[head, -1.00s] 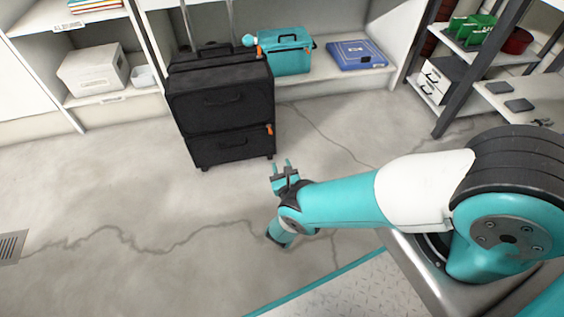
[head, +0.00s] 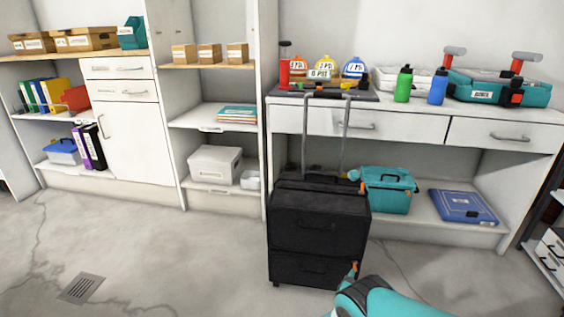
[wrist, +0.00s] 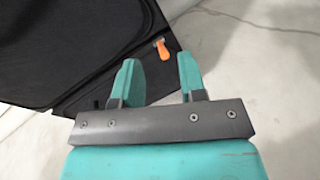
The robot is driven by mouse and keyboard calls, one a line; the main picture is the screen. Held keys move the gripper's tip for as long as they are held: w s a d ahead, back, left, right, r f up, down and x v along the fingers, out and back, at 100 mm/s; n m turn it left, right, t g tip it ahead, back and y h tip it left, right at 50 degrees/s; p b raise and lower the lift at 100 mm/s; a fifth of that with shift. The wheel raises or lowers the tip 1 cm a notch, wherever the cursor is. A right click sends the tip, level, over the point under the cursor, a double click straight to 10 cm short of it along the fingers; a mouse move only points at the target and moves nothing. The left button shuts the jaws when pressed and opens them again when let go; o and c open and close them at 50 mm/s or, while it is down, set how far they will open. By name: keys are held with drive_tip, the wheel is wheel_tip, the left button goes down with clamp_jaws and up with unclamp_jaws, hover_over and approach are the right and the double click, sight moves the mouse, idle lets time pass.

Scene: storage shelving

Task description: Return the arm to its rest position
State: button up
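My gripper (wrist: 160,82) shows in the wrist view with its two teal fingers apart and nothing between them. Beyond the fingers are the side of a black suitcase and the pale floor. In the head view only part of my teal arm shows at the bottom edge, just right of the suitcase's lower corner. Most of the arm is out of that picture.
The black suitcase (head: 318,235), with its long handle raised, stands on the floor close to my arm. A white workbench (head: 415,122) with bottles and toolboxes stands behind it. The floor at left is clear around a drain grate (head: 82,288).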

drive_tip(key=w+d+r+m+g, duration=0.2)
drive_tip(key=w+r+m+g, duration=0.1)
drive_tip(key=r+m, duration=0.3)
drive_tip(key=w+d+r+m+g, duration=0.2)
drive_tip(key=r+m, duration=0.3)
drive_tip(key=r, duration=0.3)
drive_tip(key=s+d+r+m+g, duration=0.2)
drive_tip(key=s+r+m+g, duration=0.15)
drive_tip(key=r+m, duration=0.45)
drive_tip(key=s+r+m+g+y, duration=0.1)
drive_tip(key=s+r+m+y, duration=0.15)
drive_tip(key=s+r, duration=0.5)
drive_tip(key=s+a+r+m+g+y, duration=0.1)
drive_tip(key=s+r+m+y, duration=0.2)
drive_tip(key=s, duration=0.8)
drive_tip(key=s+r+m+g+y, duration=0.1)
drive_tip(key=s+r+m+g, duration=0.15)
drive_tip(key=s+r, duration=0.55)
drive_tip(key=s+a+r+n+g+y, duration=0.1)
drive_tip(key=s+a+r+n+y, duration=0.4)
drive_tip(key=s+a, duration=0.75)
wheel_tip(320, 180, up, 35)
drive_tip(key=a+n+p, duration=0.1)
drive_tip(key=a+p, duration=0.1)
drive_tip(key=p, duration=3.1)
drive_tip(key=shift+w+a+f+g+h, duration=0.15)
drive_tip(key=shift+w+a+g+h, duration=0.1)
drive_tip(key=shift+w+g+h, duration=0.15)
